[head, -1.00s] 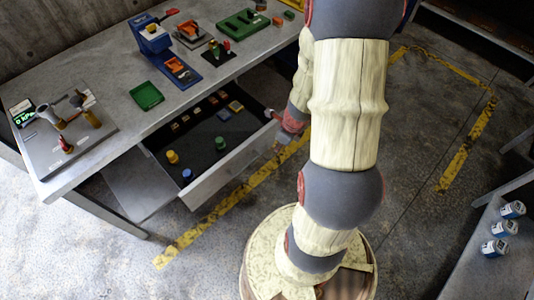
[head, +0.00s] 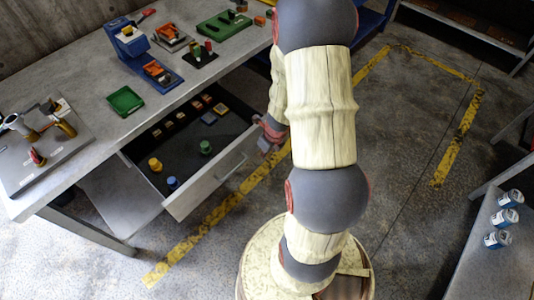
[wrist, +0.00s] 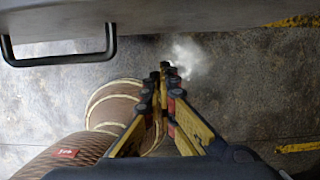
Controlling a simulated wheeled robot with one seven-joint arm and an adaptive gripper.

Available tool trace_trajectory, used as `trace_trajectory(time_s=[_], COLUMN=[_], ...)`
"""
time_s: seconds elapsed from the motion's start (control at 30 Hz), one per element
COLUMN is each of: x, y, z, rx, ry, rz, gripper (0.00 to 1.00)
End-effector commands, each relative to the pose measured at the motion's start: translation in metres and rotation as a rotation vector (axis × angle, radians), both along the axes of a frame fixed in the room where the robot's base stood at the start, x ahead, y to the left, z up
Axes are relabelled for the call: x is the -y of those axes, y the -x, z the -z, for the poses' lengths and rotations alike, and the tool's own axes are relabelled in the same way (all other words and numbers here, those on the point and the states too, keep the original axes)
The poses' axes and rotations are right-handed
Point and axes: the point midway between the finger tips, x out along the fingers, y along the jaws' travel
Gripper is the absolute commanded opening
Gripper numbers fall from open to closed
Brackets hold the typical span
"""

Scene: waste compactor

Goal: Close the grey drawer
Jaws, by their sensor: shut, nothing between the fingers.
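The grey drawer (head: 210,184) is pulled out from under the workbench in the head view. Its front panel and bar handle face the lower right. In the wrist view its front (wrist: 210,14) runs across the top, with the dark handle (wrist: 60,59) at upper left. My gripper (wrist: 168,68) is shut and empty, right of the handle and apart from it in the picture.
Yellow, blue and green pieces and several small blocks lie inside the drawer. The workbench (head: 85,88) above holds a green tray (head: 125,100) and other items. Several small cans (head: 505,218) stand on a bench at right. Open floor lies in front of the drawer.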

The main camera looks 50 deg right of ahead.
Motion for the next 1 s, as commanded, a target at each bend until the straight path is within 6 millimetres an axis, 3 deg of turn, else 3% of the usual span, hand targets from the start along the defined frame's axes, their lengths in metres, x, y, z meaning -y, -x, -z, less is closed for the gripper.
trace_trajectory(time_s=[0.1,0.33,1.0], x=[-0.001,-0.001,0.008], y=[-0.018,-0.036,-0.043], z=[-0.003,-0.003,-0.005], rx=[0.001,0.001,0.000], ry=[0.001,0.000,0.000], rz=[-0.005,-0.002,0.001], gripper=[0.00,0.00,0.00])
